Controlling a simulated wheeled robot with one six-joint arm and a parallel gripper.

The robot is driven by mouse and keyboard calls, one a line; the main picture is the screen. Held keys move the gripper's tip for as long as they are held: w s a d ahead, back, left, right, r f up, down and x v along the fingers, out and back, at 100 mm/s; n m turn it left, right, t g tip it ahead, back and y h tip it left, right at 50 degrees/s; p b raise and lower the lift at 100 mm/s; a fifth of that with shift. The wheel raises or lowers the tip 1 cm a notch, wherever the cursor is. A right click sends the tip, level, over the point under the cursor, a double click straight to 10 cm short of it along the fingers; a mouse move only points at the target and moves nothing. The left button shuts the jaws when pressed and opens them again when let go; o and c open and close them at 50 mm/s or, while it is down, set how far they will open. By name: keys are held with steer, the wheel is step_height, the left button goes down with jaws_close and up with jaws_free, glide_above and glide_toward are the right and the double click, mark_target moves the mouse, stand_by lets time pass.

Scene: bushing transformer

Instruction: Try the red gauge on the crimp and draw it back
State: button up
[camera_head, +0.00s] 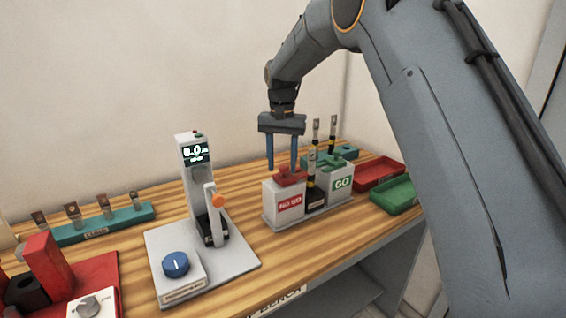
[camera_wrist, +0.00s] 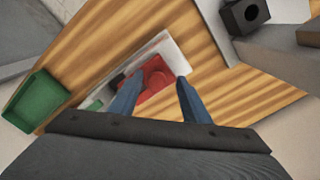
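The red gauge (camera_head: 291,176) rests on the white block marked NO GO. My gripper (camera_head: 282,168) points down over that block, with its two blue fingers apart and empty. In the wrist view the red gauge (camera_wrist: 155,80) shows below and between the spread fingers (camera_wrist: 160,76). A dark cable piece with a yellow band and a metal lug on top (camera_head: 311,172) stands upright in a black holder between the NO GO and GO blocks. Which part of it is the crimp is too small to tell.
A green gauge sits on the GO block (camera_head: 340,184). A second upright cable (camera_head: 332,135) stands behind. Red (camera_head: 379,174) and green (camera_head: 398,195) trays lie at the right.

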mark_target(283, 168)
steer(key=shift+w+d+r, duration=0.1)
steer(key=shift+r, duration=0.2)
steer(key=shift+r+b, duration=1.35)
steer(key=shift+r, duration=2.25)
steer(key=s+d+f+n+b, duration=0.1)
steer(key=s+d+f, duration=1)
steer(key=s+d, duration=0.3)
steer(key=s+d+f, duration=0.4)
steer(key=s, duration=0.4)
steer(key=s+d+f+n+t+b, duration=0.1)
steer(key=s+d+f, duration=0.3)
steer(key=s, duration=0.5)
steer(key=shift+s+f, duration=0.25)
steer(key=shift+f, duration=0.25)
steer(key=shift+c, duration=0.3)
